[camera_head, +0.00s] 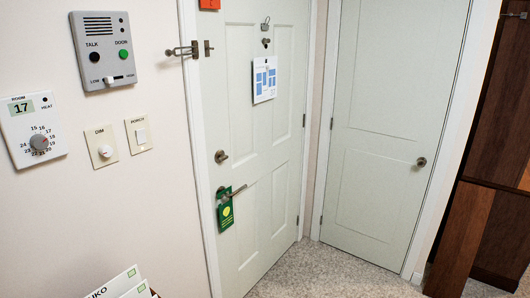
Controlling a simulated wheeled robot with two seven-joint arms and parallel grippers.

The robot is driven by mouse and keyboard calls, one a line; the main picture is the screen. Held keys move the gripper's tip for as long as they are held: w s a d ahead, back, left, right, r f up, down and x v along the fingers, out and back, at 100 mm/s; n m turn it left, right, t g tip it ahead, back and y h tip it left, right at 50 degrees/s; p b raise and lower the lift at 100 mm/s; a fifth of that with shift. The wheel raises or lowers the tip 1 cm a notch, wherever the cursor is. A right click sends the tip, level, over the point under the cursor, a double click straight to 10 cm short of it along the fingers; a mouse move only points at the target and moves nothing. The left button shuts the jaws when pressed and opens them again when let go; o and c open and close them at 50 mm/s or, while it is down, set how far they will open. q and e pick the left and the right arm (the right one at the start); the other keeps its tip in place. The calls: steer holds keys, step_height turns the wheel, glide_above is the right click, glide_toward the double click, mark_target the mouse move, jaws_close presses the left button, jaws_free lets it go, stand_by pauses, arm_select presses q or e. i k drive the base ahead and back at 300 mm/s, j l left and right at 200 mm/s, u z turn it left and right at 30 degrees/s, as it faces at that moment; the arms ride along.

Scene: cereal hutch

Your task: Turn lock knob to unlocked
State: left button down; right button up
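The lock knob (221,156) is a small bronze turn piece on the left side of the pale panelled door (246,110). It sits above the lever handle (233,191), and its turn piece appears to lie roughly sideways. It is too small to tell whether it is locked. A green hanger tag (226,212) hangs from the lever handle. The door is shut in its frame. Neither of my grippers shows in the head view.
A swing-bar latch (189,50) is mounted at the door's upper left edge. An intercom (106,50), thermostat (33,130), dimmer (102,146) and porch switch (139,134) are on the left wall. White papers (122,286) stand at the bottom left. Carpet (318,272) before the door is clear.

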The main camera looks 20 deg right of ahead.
mark_target(221, 157)
steer(key=i+l+u, duration=0.1)
steer(key=l, duration=0.3)
steer(key=i+l+u, duration=0.1)
steer(key=i+l, duration=0.25)
steer(key=i+l+u, duration=0.1)
steer(key=l, duration=0.45)
steer(key=i+l+u, duration=0.1)
steer(key=i+l, duration=0.15)
steer(key=l, duration=0.2)
steer(key=i+l+u, duration=0.1)
steer(key=l, duration=0.4)
steer(key=i+l+u, duration=0.1)
steer(key=l, duration=0.4)
steer(key=i+l+u, duration=0.1)
steer(key=l, duration=0.4)
steer(key=i+l+u, duration=0.1)
steer(key=i+l, duration=0.15)
steer(key=l, duration=0.25)
